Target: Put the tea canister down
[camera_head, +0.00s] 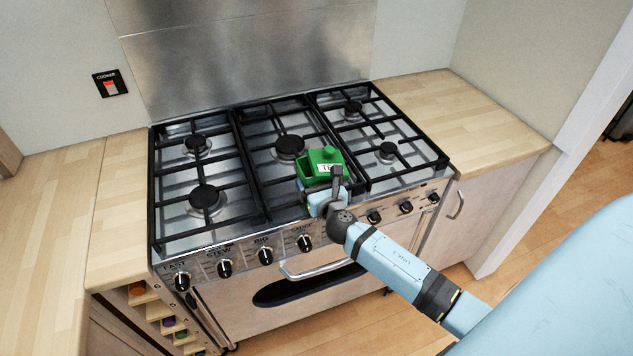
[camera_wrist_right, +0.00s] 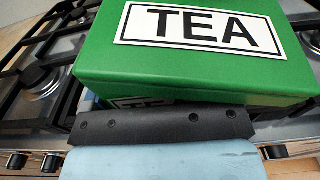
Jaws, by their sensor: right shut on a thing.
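The tea canister (camera_head: 318,162) is a green box with a knob on top and a white TEA label. In the head view it is at the front middle of the range cooker (camera_head: 262,205), over the black grates. I cannot tell whether it touches them. My right gripper (camera_head: 328,188) is shut on the canister from the front. In the right wrist view the canister (camera_wrist_right: 195,55) fills the upper middle, close to the gripper (camera_wrist_right: 165,125), and the fingertips are hidden. My left gripper is not in view.
Wooden worktops lie to the left (camera_head: 117,210) and right (camera_head: 490,115) of the cooker, both clear. Black grates (camera_head: 375,130) with several burners cover the hob. Knobs and an oven handle (camera_head: 320,268) are on the front. A steel splashback (camera_head: 245,50) stands behind.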

